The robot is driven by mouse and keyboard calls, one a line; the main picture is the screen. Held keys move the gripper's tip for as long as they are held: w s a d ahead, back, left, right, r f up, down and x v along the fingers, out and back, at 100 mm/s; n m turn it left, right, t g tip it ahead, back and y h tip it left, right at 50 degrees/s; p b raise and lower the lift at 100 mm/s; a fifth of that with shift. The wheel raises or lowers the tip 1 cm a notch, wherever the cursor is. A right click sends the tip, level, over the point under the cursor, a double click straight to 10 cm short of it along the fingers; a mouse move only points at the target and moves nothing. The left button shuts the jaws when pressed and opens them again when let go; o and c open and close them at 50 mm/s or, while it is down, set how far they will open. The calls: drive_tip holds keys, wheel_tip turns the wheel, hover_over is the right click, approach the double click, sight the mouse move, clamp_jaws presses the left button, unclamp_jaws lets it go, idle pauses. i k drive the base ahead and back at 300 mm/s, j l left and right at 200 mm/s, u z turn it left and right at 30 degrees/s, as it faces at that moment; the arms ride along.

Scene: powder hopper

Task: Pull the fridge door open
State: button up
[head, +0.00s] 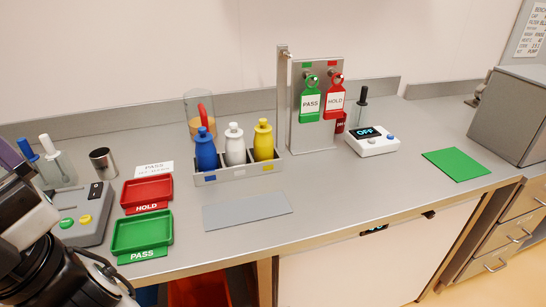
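The fridge is a white under-counter unit. Its flat white door (370,262) shows below the bench's front edge, and no gap shows around it. A small dark display (374,230) with light digits sits at its top, too small to read. A small dark fitting (428,214) lies just under the bench edge to the right; I cannot tell if it is a handle or a latch. The door's lower part is cut off by the frame. Part of my arm shows at the lower left, but my gripper's fingertips are not in view.
The steel bench (330,200) overhangs the door. It carries a green tray (142,232), a red tray (147,190), a bottle rack (236,173), a tag stand (318,100) and a white box (372,140) reading OFF. Drawers (505,245) stand right; floor in front is partly visible.

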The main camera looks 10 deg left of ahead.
sight(391, 267)
drive_tip(key=z, duration=0.7)
